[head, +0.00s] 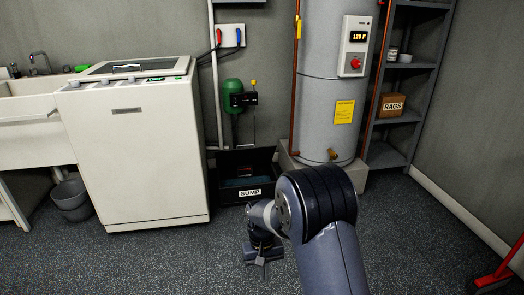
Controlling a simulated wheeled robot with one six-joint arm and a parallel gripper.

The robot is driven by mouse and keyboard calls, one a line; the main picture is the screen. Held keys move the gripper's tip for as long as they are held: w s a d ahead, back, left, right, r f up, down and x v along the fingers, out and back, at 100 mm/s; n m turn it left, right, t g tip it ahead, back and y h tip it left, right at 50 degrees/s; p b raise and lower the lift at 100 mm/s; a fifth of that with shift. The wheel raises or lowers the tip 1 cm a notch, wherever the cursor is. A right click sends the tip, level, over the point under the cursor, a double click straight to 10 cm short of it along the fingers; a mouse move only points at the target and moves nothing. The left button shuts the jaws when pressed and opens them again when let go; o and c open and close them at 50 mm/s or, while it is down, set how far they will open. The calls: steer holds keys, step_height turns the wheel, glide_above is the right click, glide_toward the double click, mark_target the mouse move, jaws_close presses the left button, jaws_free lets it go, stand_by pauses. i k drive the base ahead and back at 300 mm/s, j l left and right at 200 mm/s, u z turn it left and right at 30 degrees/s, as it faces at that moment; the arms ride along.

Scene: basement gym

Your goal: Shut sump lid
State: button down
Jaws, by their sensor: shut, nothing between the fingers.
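The sump (227,195) is a low black box on the floor between the white washer and the water heater, with a white SUMP label on its front. Its dark lid (230,160) appears raised at the back, leaving the inside in view. My gripper (262,266) is shut and empty, pointing down over the floor in front of the sump and apart from it. My arm hides part of the sump's right side.
The white washer (135,150) stands left of the sump. The grey water heater (325,110) stands right of it on a pale base. A green pump fixture (233,97) and pipes rise behind.

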mark_target(241, 156)
steer(key=i, duration=2.45)
steer(key=i+j+z, duration=0.1)
steer(key=i, duration=1.15)
